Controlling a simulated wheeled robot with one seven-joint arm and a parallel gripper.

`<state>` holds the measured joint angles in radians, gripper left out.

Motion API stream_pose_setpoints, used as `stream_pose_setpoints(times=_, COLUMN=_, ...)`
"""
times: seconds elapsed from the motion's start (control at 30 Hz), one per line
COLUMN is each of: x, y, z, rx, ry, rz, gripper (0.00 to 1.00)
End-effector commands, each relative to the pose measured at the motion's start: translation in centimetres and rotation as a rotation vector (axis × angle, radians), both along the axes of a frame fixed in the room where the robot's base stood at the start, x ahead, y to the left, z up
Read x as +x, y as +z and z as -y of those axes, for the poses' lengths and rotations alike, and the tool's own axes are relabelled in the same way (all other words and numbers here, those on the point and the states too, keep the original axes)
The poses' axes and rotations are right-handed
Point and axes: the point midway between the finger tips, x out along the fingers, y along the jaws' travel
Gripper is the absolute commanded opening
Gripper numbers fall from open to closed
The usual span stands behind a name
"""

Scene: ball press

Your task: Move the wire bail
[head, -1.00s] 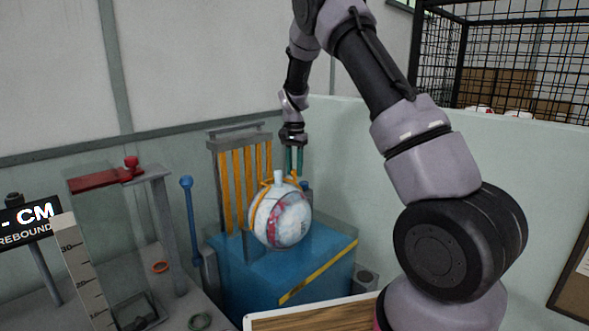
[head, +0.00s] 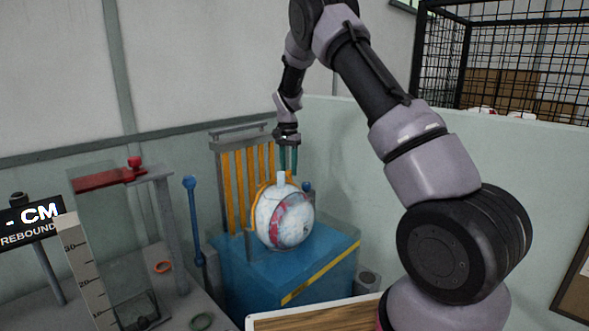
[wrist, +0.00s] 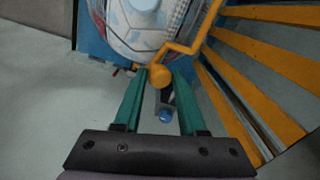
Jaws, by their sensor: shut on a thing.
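The wire bail is an orange bent rod with a knob; in the head view (head: 261,192) it shows only at the left side of the ball, partly hidden behind it. The ball (head: 284,218) is white with pink and blue markings and sits on the blue press base (head: 325,262). My gripper (head: 288,168) points down just above and behind the ball. In the wrist view, the bail (wrist: 185,47) runs beside the ball, and its round knob lies between the tips of my green fingers (wrist: 160,76). My gripper is shut on that knob.
A rack of yellow slats (head: 247,178) stands close behind and left of the ball. A blue lever (head: 196,220) is further left, near a red-topped stand (head: 110,178). A pale partition (head: 360,160) is to the right.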

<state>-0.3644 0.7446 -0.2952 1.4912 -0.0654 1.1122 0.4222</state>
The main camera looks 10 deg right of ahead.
Motion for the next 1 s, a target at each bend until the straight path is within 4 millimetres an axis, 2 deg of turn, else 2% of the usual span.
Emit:
stream_pose_setpoints(times=0.1, x=1.4, y=-0.6, z=-1.0, rx=0.001, ry=0.004, rz=0.003, gripper=0.0)
stream_pose_setpoints(times=0.4, x=3.8, y=-2.4, z=-2.6, rx=-0.001, ry=0.003, rz=0.001, gripper=0.0)
stream_pose_setpoints(times=0.43, x=3.8, y=-2.3, z=-2.5, rx=0.0, ry=0.002, rz=0.001, gripper=0.03)
stream_pose_setpoints(times=0.5, x=3.7, y=-2.2, z=-2.5, rx=0.0, ry=0.001, rz=0.0, gripper=0.3)
stream_pose_setpoints(times=0.6, x=3.7, y=-2.2, z=-2.5, rx=0.0, ry=0.001, rz=0.0, gripper=0.64)
stream_pose_setpoints(times=0.87, x=3.7, y=-2.2, z=-2.5, rx=0.0, ry=0.001, rz=0.0, gripper=0.64)
stream_pose_setpoints(times=1.0, x=3.7, y=-1.5, z=-2.5, rx=0.0, ry=0.001, rz=0.001, gripper=0.64)
